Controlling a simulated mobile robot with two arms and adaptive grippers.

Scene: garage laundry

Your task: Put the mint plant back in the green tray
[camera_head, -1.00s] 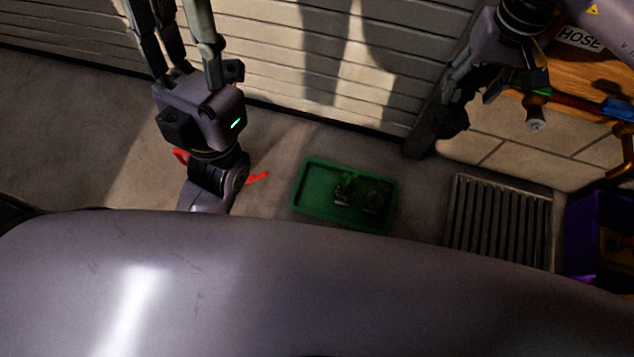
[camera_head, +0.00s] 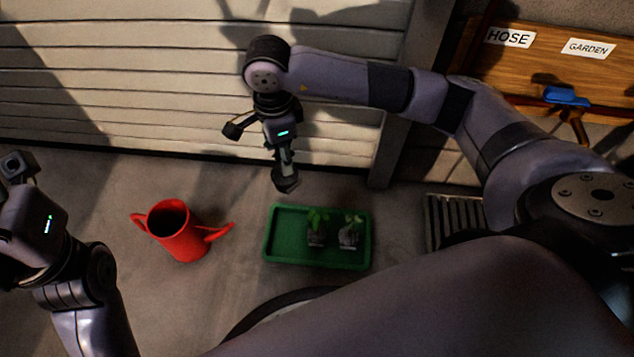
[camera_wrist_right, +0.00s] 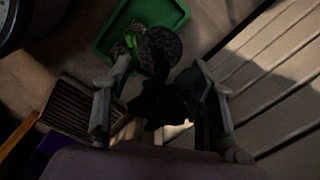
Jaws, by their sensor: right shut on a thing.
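The green tray (camera_head: 285,262) lies on the floor in the head view, with two small potted plants (camera_head: 317,232) (camera_head: 349,233) in its middle and right part. Its left part is bare. My right gripper (camera_head: 286,176) points down above the tray's back edge and is shut on a dark plant. In the right wrist view, the held plant's dark foliage (camera_wrist_right: 170,105) and round dark pot (camera_wrist_right: 161,48) show between the fingers, with the green tray (camera_wrist_right: 172,10) beyond. The light is too dim to confirm it is mint. My left gripper (camera_head: 28,215) is at the left edge, its fingers out of view.
A red watering can (camera_head: 180,240) stands on the floor left of the tray. A floor grate (camera_head: 455,215) lies to the right. A pale slatted door (camera_head: 150,90) rises behind, and a wooden board with hooks and labels (camera_head: 545,55) hangs at upper right.

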